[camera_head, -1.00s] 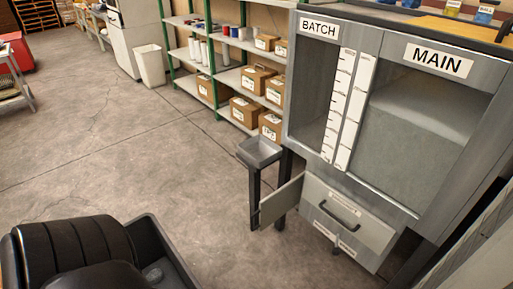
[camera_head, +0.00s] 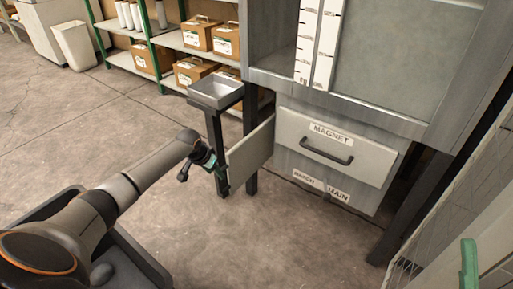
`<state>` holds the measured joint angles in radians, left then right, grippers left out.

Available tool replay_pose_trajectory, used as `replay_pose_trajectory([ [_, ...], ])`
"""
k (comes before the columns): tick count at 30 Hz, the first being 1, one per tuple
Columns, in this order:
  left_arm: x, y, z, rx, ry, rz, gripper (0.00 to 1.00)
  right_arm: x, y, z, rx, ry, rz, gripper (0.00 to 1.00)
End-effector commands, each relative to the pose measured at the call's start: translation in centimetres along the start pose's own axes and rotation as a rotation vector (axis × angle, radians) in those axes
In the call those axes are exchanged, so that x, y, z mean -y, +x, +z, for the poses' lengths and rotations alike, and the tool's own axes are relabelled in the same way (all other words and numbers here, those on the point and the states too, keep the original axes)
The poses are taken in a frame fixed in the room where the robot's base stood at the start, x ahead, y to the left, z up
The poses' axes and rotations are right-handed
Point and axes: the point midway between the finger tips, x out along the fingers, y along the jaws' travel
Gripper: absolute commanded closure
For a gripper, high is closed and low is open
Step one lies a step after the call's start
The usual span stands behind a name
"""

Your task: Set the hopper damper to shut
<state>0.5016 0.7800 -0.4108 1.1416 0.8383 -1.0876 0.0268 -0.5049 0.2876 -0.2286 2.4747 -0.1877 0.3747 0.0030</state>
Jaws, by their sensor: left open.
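The hopper is a grey metal cabinet (camera_head: 385,115) at the upper right, with a clear window and white scale strips. Below is a drawer front labelled MAGNET (camera_head: 350,157) with a dark handle (camera_head: 326,151). A flat grey plate (camera_head: 251,153) juts out from the hopper's left side. I cannot tell for certain which part is the damper. My left gripper (camera_head: 201,171) is open, just left of the plate's outer edge; whether they touch is unclear. My right gripper is out of view.
A small grey tray on a post (camera_head: 217,92) stands left of the hopper, behind the gripper. Shelves with cardboard boxes (camera_head: 198,34) and a white bin (camera_head: 75,46) are further back. A green upright piece (camera_head: 469,268) shows at lower right. The floor at left is clear.

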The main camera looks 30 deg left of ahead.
Motion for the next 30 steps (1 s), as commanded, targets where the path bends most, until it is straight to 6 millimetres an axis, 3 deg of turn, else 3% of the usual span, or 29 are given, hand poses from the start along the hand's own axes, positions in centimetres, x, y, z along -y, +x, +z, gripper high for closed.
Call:
replay_pose_trajectory([
  [4, 2.1, 0.1, -0.7, 0.007, -0.045, -0.010, 0.50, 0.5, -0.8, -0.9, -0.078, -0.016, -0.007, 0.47],
  [10, 2.5, 1.2, -0.8, 0.010, -0.059, -0.008, 0.50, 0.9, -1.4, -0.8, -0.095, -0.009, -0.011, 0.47],
  [21, 2.5, 8.1, -0.7, 0.009, -0.058, -0.008, 0.50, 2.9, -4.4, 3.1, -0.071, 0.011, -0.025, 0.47],
  [30, 2.6, 11.6, -0.7, 0.009, -0.057, -0.009, 0.50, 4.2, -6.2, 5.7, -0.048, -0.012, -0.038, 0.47],
])
